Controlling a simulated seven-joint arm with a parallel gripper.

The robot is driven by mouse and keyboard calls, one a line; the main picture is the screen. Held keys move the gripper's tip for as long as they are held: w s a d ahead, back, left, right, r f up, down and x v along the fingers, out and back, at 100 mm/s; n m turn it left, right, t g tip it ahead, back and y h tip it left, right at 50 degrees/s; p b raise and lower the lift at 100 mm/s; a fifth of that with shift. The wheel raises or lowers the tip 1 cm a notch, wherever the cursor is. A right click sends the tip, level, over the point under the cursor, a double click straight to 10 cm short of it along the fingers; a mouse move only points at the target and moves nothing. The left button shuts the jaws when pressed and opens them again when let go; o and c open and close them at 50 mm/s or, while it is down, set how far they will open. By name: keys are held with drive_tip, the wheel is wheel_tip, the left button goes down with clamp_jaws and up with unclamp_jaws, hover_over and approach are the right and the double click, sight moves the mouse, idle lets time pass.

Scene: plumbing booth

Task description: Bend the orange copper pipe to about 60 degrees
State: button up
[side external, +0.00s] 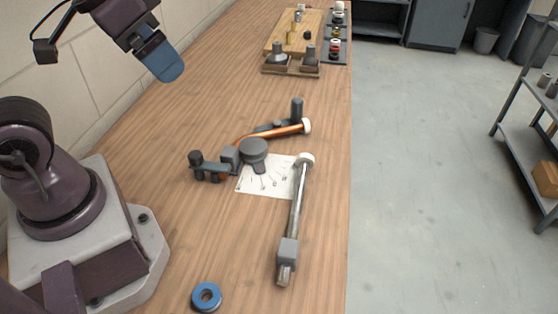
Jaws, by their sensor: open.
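The orange copper pipe (277,132) lies in a dark grey bender on the bench. It passes behind the round former (254,150) and runs to the right, where a white cap (306,126) sits on its end. Its other end is largely hidden by the bender's grey block (229,156). A white angle sheet (258,184) with marked lines lies under the former. My gripper (167,68) is open, blue at its tip, and hangs high at the upper left, well apart from the pipe and bender.
A silver pipe (297,212) with a white top and grey block lies at the right, near the bench edge. A blue ring (206,296) lies at the front. A wooden board (294,32) with fittings stands at the back. The bench between board and bender is clear.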

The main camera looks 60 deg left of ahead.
drive_tip(key=n+g, duration=0.5)
drive_tip(key=n, duration=0.9)
hover_over(297, 100)
drive_tip(key=f, duration=2.2)
drive_tip(key=shift+w+a, duration=0.15)
drive_tip(key=shift+w, duration=0.1)
drive_tip(key=shift+s+f+n, duration=0.2)
drive_tip(key=shift+n, duration=0.1)
drive_tip(key=shift+f, duration=3.9)
